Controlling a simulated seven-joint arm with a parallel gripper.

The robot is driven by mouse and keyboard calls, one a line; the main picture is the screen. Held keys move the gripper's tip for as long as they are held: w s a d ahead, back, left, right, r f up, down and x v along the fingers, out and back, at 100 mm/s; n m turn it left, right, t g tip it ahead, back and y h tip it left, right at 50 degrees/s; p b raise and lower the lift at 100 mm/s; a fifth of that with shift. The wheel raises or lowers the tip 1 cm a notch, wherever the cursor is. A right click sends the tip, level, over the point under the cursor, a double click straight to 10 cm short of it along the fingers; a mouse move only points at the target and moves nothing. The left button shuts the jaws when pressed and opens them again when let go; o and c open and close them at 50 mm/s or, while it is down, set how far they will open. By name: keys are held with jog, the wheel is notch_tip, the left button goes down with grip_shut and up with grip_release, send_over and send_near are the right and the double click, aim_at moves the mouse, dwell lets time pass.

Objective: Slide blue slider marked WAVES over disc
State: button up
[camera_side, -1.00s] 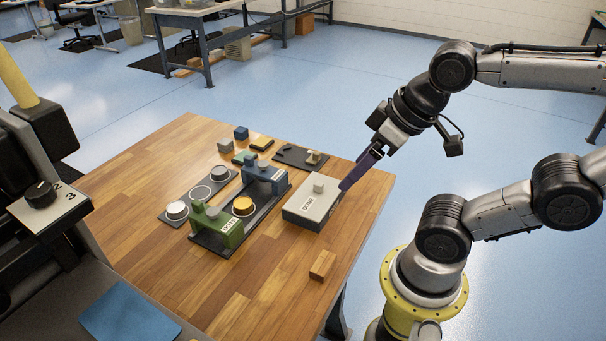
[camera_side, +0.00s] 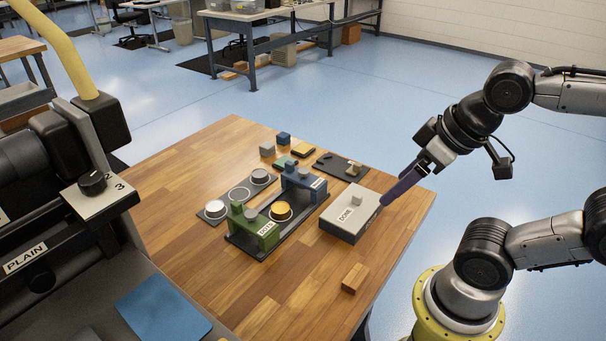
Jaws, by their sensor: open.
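The blue slider (camera_side: 302,184) stands at the far right end of a dark track (camera_side: 240,241). Its label is too small to read. A green slider (camera_side: 266,232) with a white label that seems to read DOTS stands at the near left end. A gold-topped disc (camera_side: 281,211) sits on the track between the two sliders, apart from the blue one. My gripper (camera_side: 386,201), with long purple fingers, points down at the right side of the white DONE box (camera_side: 349,225), away from both sliders. It is open and holds nothing; the gap between the fingers is hard to see.
Small blocks (camera_side: 284,139) and a dark board (camera_side: 339,168) are behind. A wooden block (camera_side: 355,277) lies in front. A machine marked PLAIN (camera_side: 25,261) stands at left. The table's front middle is clear.

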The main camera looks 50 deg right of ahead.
jog(key=shift+c, duration=0.3)
jog(key=shift+s, duration=0.1)
jog(key=shift+c, duration=1.1)
jog(key=shift+s+r, duration=0.1)
jog(key=shift+r, duration=0.2)
jog(key=shift+c, duration=1.2)
jog(key=w+r+g, duration=0.1)
jog(key=w+r, duration=0.5)
jog(key=r, duration=0.2)
jog(key=w+d+r+g, duration=0.1)
jog(key=w+d+r, duration=0.15)
jog(key=w, duration=0.65)
jog(key=g, duration=0.4)
send_over(289, 162)
notch_tip(289, 162, down, 8)
notch_tip(289, 162, down, 14)
jog(key=shift+s+f, duration=0.1)
